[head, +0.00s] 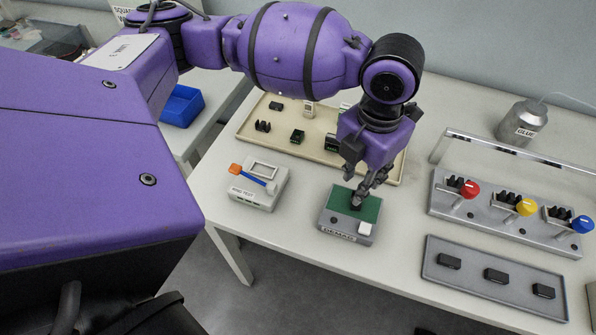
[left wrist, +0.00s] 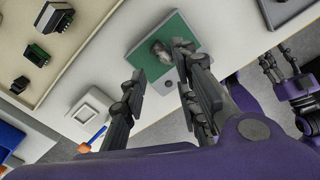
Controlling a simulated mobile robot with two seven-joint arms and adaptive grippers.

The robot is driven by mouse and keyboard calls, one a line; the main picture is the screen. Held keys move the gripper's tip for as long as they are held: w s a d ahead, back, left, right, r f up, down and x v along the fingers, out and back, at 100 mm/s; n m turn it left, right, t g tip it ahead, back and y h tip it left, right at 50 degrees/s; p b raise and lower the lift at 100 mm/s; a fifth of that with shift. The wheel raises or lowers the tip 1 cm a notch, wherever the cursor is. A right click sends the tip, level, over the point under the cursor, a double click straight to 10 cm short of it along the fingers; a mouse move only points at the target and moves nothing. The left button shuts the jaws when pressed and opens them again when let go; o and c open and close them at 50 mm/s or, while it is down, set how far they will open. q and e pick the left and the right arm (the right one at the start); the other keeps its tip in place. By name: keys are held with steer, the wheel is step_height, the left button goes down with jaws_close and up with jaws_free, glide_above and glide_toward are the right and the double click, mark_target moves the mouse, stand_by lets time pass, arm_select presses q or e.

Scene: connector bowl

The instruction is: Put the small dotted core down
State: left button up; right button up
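A small dark rounded piece sits on the green top of the box labelled DEMAG (head: 338,225). It may be the small dotted core (left wrist: 159,50), but I cannot make out dots. My left gripper (head: 362,191) points down just over the green top. In the left wrist view its two fingers (left wrist: 160,62) are apart, with the piece between and just beyond their tips. The right finger is close to the piece; I cannot tell if it touches. In the head view the fingers partly hide the piece. My right gripper (left wrist: 278,60) shows at the right of the left wrist view, fingers apart and empty.
A beige tray (head: 236,136) with several small connectors lies behind. A white tester box (head: 259,196) stands left. A grey fixture with red, yellow and blue knobs (head: 527,207) and a grey tray with black blocks (head: 520,289) lie right. A GLUE bottle (head: 522,121) stands at the back.

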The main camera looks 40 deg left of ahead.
arm_select(q)
step_height(320, 180, up, 6)
steer(key=shift+f, duration=0.1)
steer(key=shift+c, duration=0.5)
stand_by(0.9)
